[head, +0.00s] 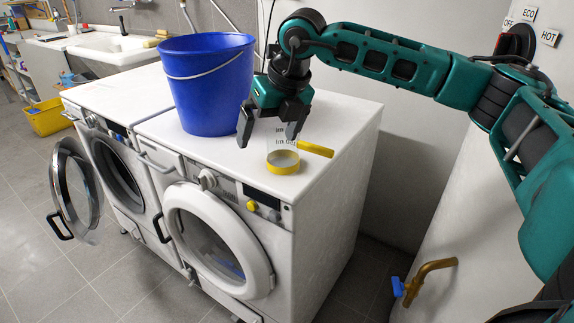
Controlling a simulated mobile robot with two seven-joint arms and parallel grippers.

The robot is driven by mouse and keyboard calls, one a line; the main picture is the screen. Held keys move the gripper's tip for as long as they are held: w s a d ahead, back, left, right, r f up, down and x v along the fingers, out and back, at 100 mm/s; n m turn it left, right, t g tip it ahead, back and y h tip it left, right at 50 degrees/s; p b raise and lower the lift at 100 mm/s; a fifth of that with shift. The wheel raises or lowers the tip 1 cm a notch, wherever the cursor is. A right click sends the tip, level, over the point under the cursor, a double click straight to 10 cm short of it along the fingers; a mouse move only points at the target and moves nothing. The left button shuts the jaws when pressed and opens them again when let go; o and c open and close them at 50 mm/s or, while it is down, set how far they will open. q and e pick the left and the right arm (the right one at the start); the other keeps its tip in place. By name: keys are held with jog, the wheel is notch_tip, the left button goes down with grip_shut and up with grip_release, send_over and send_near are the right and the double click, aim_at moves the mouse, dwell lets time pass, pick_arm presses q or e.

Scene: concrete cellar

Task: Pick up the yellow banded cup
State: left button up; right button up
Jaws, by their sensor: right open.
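The yellow banded cup (283,162) is on the white top of the right-hand washing machine, near its front edge. It looks clear, with a yellow band low down and dark marks above it. A yellow bar (315,149) that looks like its handle points right. My right gripper (267,136) is open and points down just above and left of the band. In the picture its right finger overlaps the cup's upper part; I cannot tell whether they touch. My left gripper is not in view.
A blue bucket (209,90) with a wire handle stands close to the left of my right gripper. The left machine's round door (76,190) hangs open. A brass tap (432,270) juts from the wall at lower right. The machine top right of the cup is clear.

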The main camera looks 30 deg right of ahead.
aim_at(283, 147)
jog(key=d+r+m+h, duration=0.1)
jog(key=d+r+h, duration=0.1)
jog(key=d, duration=0.4)
jog(key=x, duration=0.4)
jog(key=b+x, duration=0.1)
jog(key=x, duration=0.1)
jog(key=shift+w+d+f, duration=0.1)
jog(key=shift+w+f, duration=0.05)
jog(key=shift+w, duration=0.25)
jog(key=shift+t, duration=0.3)
jog(key=x, duration=0.5)
jog(key=shift+w+f+b, duration=0.25)
jog(key=shift+w+b, duration=0.05)
jog(key=shift+w, duration=0.1)
jog(key=c, duration=0.9)
jog(key=shift+r, duration=0.15)
